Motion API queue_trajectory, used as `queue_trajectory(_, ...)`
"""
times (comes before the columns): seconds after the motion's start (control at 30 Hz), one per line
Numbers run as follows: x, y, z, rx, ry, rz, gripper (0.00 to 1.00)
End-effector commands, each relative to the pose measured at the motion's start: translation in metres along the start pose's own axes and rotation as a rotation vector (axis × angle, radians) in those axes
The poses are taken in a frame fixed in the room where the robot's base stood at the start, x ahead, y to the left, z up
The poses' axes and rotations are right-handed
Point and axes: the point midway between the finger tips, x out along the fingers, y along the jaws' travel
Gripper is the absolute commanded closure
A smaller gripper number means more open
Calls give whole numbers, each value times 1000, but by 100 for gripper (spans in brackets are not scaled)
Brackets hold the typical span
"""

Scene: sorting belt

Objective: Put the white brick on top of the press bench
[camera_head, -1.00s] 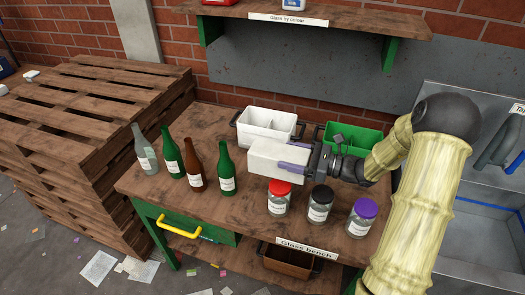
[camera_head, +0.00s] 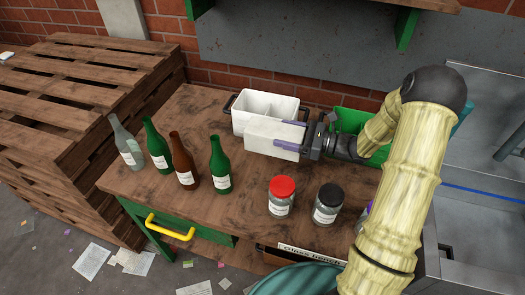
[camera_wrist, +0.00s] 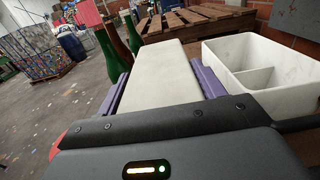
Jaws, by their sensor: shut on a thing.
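The white brick (camera_head: 272,138) is held between the purple fingers of my gripper (camera_head: 290,136), which is shut on it. The brick is just in front of a white divided bin, over the glass bench (camera_head: 245,205). In the wrist view the brick (camera_wrist: 160,75) stretches away between the two purple fingers (camera_wrist: 165,88). Whether it touches the bench is hard to tell. A label reading "Glass bench" is on this bench's front edge. No press bench can be made out in these frames.
The white divided bin (camera_head: 262,108) and a green bin (camera_head: 352,122) stand at the back. Several bottles (camera_head: 183,162) stand at the left. Jars with red (camera_head: 281,198) and black (camera_head: 327,203) lids stand in front. Pallets (camera_head: 70,95) are stacked at the left; a metal sink is at the right.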

Motion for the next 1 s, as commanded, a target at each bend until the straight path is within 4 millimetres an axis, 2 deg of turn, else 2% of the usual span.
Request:
queue_trajectory(0.17, 0, 0, -12, 2, -2, 1, 64)
queue_trajectory(0.43, 1, 0, -57, 3, -1, 0, 64)
queue_trajectory(0.83, 0, -1, -64, 0, -2, -3, 64)
queue_trajectory(1.0, 0, 0, -86, 3, -2, -3, 64)
